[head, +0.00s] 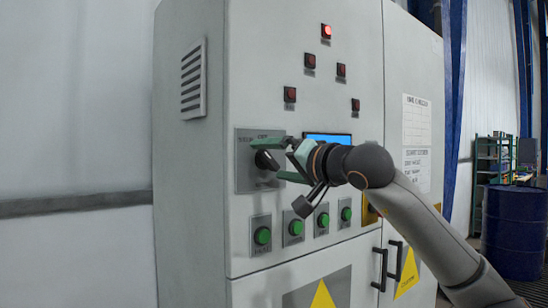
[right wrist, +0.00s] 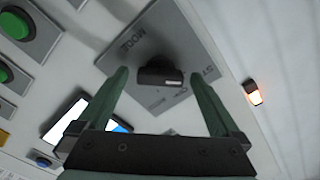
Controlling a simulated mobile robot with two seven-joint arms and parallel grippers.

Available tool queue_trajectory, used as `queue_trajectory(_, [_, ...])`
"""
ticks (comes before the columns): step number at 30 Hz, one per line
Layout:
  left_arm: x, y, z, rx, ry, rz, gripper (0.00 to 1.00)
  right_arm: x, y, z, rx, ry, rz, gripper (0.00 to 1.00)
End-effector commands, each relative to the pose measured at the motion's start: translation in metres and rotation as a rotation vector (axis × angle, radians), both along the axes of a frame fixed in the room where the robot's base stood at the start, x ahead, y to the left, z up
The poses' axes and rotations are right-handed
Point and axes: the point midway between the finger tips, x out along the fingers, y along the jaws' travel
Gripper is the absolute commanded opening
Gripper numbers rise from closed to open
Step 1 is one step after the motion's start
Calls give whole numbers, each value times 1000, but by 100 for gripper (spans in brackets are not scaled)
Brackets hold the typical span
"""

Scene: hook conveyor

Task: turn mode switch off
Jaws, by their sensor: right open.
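The mode switch is a black knob (head: 265,160) on a grey square plate (head: 244,183) on the cabinet front. In the right wrist view the knob (right wrist: 160,76) sits between and beyond the two fingers, on its plate (right wrist: 183,48) with the word MODE readable. My right gripper (head: 268,160) is open, its green fingers on either side of the knob in the head view. In the right wrist view the gripper (right wrist: 165,92) holds nothing, and no finger clearly touches the knob. My left gripper is not in view.
Several green buttons (head: 263,235) line the panel below the switch. A blue screen (head: 329,138) is partly hidden behind my gripper. A lit red lamp (head: 326,31) is above, with several dark red ones lower. A blue barrel (head: 514,232) stands right of the cabinet.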

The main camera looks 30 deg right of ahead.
Motion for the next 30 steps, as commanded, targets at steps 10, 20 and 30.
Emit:
queue_trajectory(10, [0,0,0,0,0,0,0,1,0,-1,0,1,1,90])
queue_trajectory(20, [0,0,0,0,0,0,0,1,0,-1,0,1,0,53])
queue_trajectory(30, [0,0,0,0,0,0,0,1,0,-1,0,1,0,14])
